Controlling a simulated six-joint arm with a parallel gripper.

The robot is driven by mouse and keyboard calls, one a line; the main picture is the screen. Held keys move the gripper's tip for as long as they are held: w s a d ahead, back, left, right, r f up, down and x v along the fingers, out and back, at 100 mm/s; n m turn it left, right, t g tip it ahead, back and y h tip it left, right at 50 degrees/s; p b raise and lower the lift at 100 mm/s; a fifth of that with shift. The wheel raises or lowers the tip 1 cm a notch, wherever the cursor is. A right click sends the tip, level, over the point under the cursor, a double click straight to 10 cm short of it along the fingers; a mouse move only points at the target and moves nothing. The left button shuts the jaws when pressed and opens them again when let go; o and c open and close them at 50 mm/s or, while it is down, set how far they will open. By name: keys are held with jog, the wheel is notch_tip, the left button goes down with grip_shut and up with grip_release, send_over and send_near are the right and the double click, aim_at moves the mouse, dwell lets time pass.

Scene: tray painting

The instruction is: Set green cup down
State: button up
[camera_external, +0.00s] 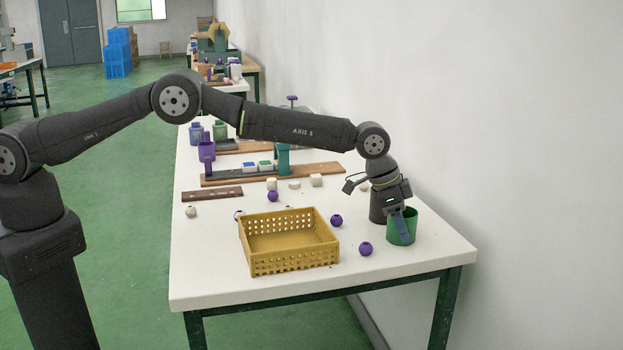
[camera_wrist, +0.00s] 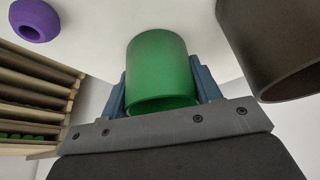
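The green cup (camera_external: 410,223) is upright at the right side of the white table (camera_external: 225,280), with its base at or very close to the tabletop; I cannot tell whether it touches. My gripper (camera_external: 403,230) points down at it, with one blue finger across the cup's outer side. In the wrist view the green cup (camera_wrist: 160,65) sits between my gripper's two blue fingers (camera_wrist: 161,85), which appear to press on both sides of it. The cup's open rim faces the wrist camera.
A dark brown cup (camera_external: 376,208) stands close behind the green cup and at right in the wrist view (camera_wrist: 275,45). A yellow perforated crate (camera_external: 295,262) is to the left. Purple rings (camera_external: 366,249) lie between. The table's front right corner is clear.

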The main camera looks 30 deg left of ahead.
jog(key=o, duration=0.4)
jog(key=shift+r, duration=0.1)
jog(key=shift+a+r, duration=0.2)
jog(key=shift+r, duration=0.4)
jog(key=v, duration=1.1)
jog(key=shift+f, duration=0.1)
jog(key=x, duration=1.2)
jog(key=shift+s+f, duration=0.1)
jog(key=shift+f, duration=0.2)
jog(key=shift+r, duration=1.15)
